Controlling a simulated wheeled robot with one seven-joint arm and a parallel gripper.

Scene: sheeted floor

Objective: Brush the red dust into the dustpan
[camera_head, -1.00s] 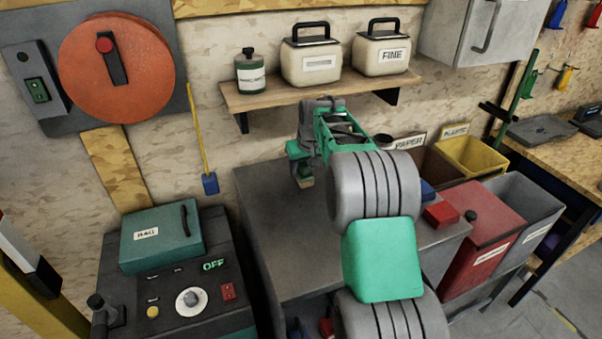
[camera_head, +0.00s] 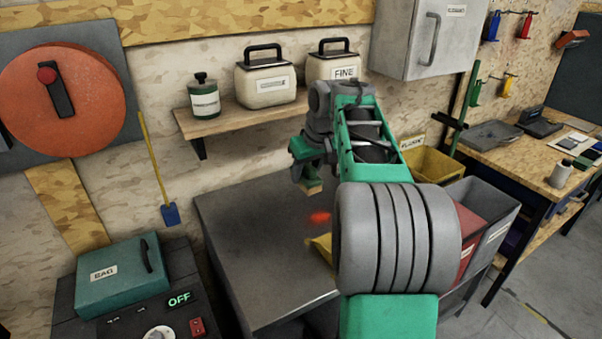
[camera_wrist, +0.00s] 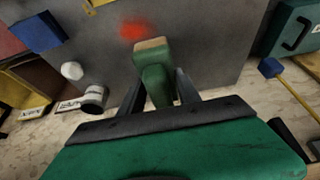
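The red dust (camera_head: 320,217) is a small blurred patch on the grey table (camera_head: 250,230); it also shows in the wrist view (camera_wrist: 133,28). A yellow dustpan (camera_head: 321,245) lies just in front of the dust, mostly hidden by my arm; only its edge shows at the top of the wrist view (camera_wrist: 95,4). My gripper (camera_wrist: 158,88) is shut on a green brush (camera_wrist: 154,68) with tan bristles. In the head view the brush (camera_head: 312,186) is close behind the dust. It looks apart from the dust, but I cannot tell its exact height.
A blue block (camera_wrist: 38,33), a white round object (camera_wrist: 72,71) and a grey cup (camera_wrist: 93,99) are on the left in the wrist view. A shelf (camera_head: 235,118) hangs behind. The table's left part is clear.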

